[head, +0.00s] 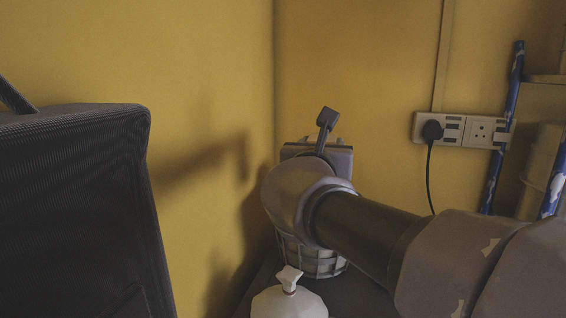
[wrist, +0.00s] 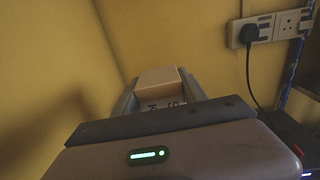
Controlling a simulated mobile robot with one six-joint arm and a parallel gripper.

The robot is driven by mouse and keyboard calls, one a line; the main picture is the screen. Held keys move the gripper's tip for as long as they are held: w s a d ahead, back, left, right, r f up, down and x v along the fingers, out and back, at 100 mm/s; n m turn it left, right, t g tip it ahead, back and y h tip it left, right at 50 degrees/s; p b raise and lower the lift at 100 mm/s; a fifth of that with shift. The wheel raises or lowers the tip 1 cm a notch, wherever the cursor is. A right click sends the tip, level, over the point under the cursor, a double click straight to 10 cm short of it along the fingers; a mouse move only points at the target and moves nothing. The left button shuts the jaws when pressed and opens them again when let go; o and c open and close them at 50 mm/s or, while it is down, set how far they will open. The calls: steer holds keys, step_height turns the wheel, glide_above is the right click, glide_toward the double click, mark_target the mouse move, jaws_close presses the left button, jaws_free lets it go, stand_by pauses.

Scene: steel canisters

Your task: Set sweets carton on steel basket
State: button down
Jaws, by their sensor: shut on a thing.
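The sweets carton (wrist: 160,78) shows in the wrist view as a pale tan box with dark lettering on its near side. My gripper (wrist: 158,88) is shut on it, with a grey finger on each side. In the head view my gripper (head: 318,153) is in the corner, mostly behind my arm, and the carton is largely hidden there. The steel basket (head: 318,264) stands on a dark surface below my arm; its upper part is covered by the arm. I cannot tell whether the carton touches the basket.
A white bottle-like object (head: 288,302) with a nozzle stands in front of the basket. A large black mesh-covered box (head: 75,215) fills the left. Yellow walls meet close behind.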

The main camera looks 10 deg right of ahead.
steer(key=w+f, duration=0.3)
steer(key=w, duration=0.1)
steer(key=shift+d+f+b, duration=0.1)
steer(key=shift+f+b, duration=0.25)
steer(key=shift+f, duration=0.15)
steer(key=c, duration=0.6)
jaws_free()
steer(key=shift+c, duration=0.2)
